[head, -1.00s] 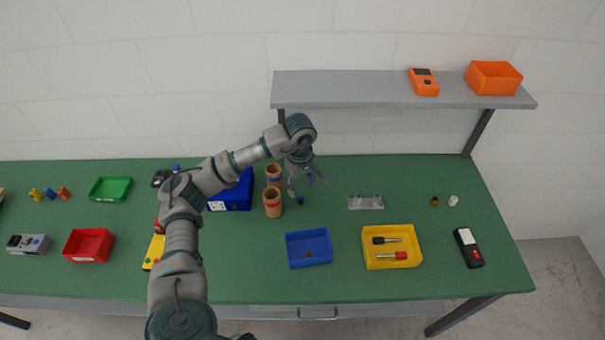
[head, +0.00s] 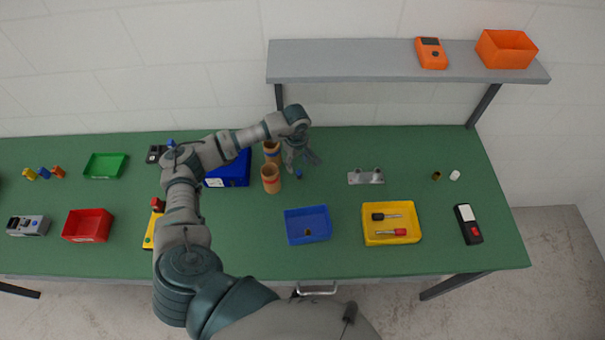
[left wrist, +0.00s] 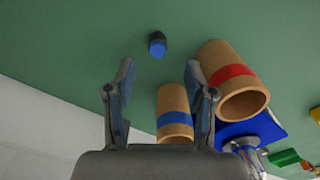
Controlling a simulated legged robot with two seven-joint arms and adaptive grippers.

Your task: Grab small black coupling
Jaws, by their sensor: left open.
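The small black coupling (head: 298,175) has a blue end and sits on the green table, just right of two tan cylinders. It also shows in the left wrist view (left wrist: 157,44), ahead of the fingertips, with its blue face toward the camera. My left gripper (head: 302,162) is above the table beside the coupling, fingers spread and empty. In the left wrist view the open fingers (left wrist: 160,76) do not enclose the coupling; bare table shows between. The right gripper is out of view.
A tan cylinder with a red band (left wrist: 236,80) and one with a blue band (left wrist: 174,112) stand close to the gripper. A blue box (head: 230,172) is left of them. A blue tray (head: 290,232) and a yellow tray (head: 368,236) lie nearer. A grey metal bracket (head: 365,178) is right.

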